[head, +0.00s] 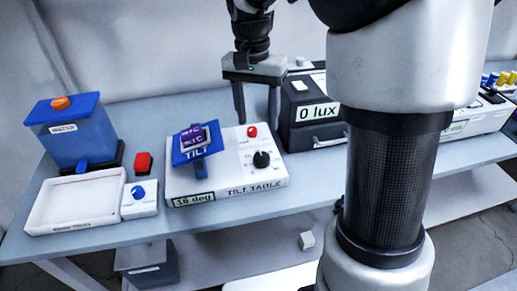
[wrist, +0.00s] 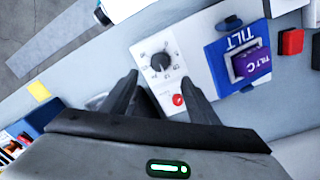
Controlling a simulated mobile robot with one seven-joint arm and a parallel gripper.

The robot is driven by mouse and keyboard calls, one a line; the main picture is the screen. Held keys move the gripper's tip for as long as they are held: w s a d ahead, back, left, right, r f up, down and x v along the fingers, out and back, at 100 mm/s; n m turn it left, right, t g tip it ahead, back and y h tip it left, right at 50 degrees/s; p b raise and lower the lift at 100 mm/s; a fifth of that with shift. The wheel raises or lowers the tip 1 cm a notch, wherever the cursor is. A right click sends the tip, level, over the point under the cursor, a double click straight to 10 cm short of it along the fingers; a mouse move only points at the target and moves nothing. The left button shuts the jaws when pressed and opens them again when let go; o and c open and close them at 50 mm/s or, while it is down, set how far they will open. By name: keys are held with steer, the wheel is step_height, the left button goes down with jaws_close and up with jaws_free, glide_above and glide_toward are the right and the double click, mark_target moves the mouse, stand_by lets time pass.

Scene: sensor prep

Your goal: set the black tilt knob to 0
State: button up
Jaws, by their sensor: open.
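The black tilt knob (head: 261,159) sits on the right part of the white tilt table box (head: 228,192), below a red button (head: 252,131). The knob also shows in the wrist view (wrist: 160,62), with small dial marks around it that I cannot read clearly. The box's front display (head: 192,200) reads about 15 deg. A blue tilt plate (head: 190,155) carries a purple sensor piece (head: 194,135) and looks tilted. My gripper (head: 256,118) is open and empty, pointing down above the back of the box. In the wrist view its fingers (wrist: 160,85) are apart, with the knob just beyond them.
A black box with a "0 lux" display (head: 318,113) stands close to the right of my gripper. At left are a blue water tank (head: 75,135), a white tray (head: 75,228), a red button (head: 143,162) and a blue knob (head: 138,192). The bench front edge is bare.

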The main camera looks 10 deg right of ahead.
mark_target(261, 157)
steer(key=f, duration=0.4)
steer(key=f+b, duration=0.1)
steer(key=f, duration=0.3)
steer(key=f+b, duration=0.1)
steer(key=f, duration=0.3)
steer(key=shift+s+d+f, duration=0.15)
steer(key=shift+s+d, duration=0.05)
steer(key=shift+d, duration=0.1)
steer(key=c, duration=1)
